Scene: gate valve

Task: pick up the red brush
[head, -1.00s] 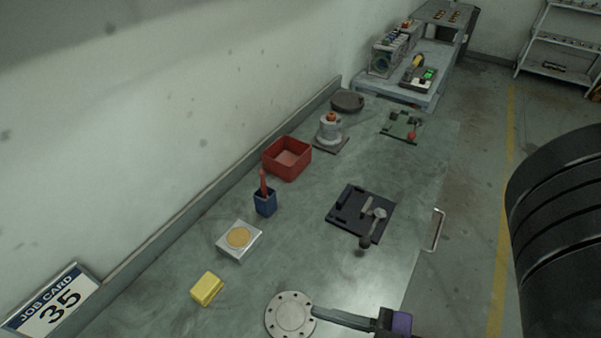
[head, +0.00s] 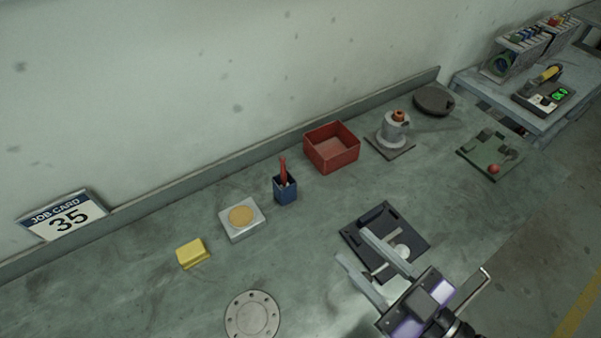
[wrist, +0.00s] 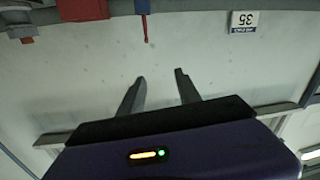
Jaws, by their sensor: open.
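The red brush (head: 283,171) stands upright in a small blue holder (head: 286,192) on the bench, with its red handle sticking out of the top. The brush's lower end is hidden inside the holder. In the wrist view the red brush (wrist: 145,27) and part of the blue holder (wrist: 142,6) show at the top edge. My gripper (head: 352,246) is open and empty, over the dark fixture plate, to the right of and nearer than the brush. In the wrist view my gripper's two fingers (wrist: 160,80) are apart with nothing between them.
A red bin (head: 332,150) stands right of the holder. A grey block with a tan disc (head: 241,218) and a yellow block (head: 192,253) lie to its left. A round flange (head: 252,316) lies in front. The dark fixture plate (head: 408,228) is below my gripper. A wall runs behind.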

